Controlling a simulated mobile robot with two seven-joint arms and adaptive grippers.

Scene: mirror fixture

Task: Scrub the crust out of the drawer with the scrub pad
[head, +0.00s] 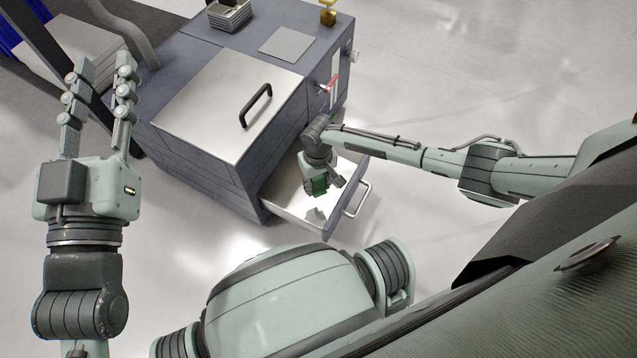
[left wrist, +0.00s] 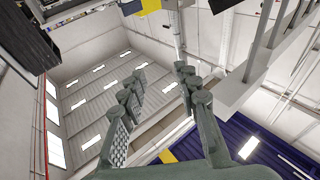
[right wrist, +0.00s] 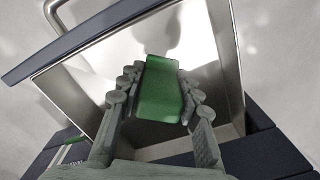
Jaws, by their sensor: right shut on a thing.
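My right gripper (right wrist: 158,100) is shut on the green scrub pad (right wrist: 160,88) and holds it over the open drawer (right wrist: 225,50). In the head view the pad (head: 319,187) is a small green patch at the drawer (head: 290,204), partly hidden by my right gripper (head: 317,180). I cannot tell whether the pad touches the drawer floor.
The blue-grey cabinet (head: 205,185) has a closed steel lid with a black handle (head: 256,106). A wire basket (head: 230,14), a grey plate (head: 287,45) and a brass piece (head: 328,13) are on top. A red-handled lever (head: 330,84) is on its side. Open floor lies right.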

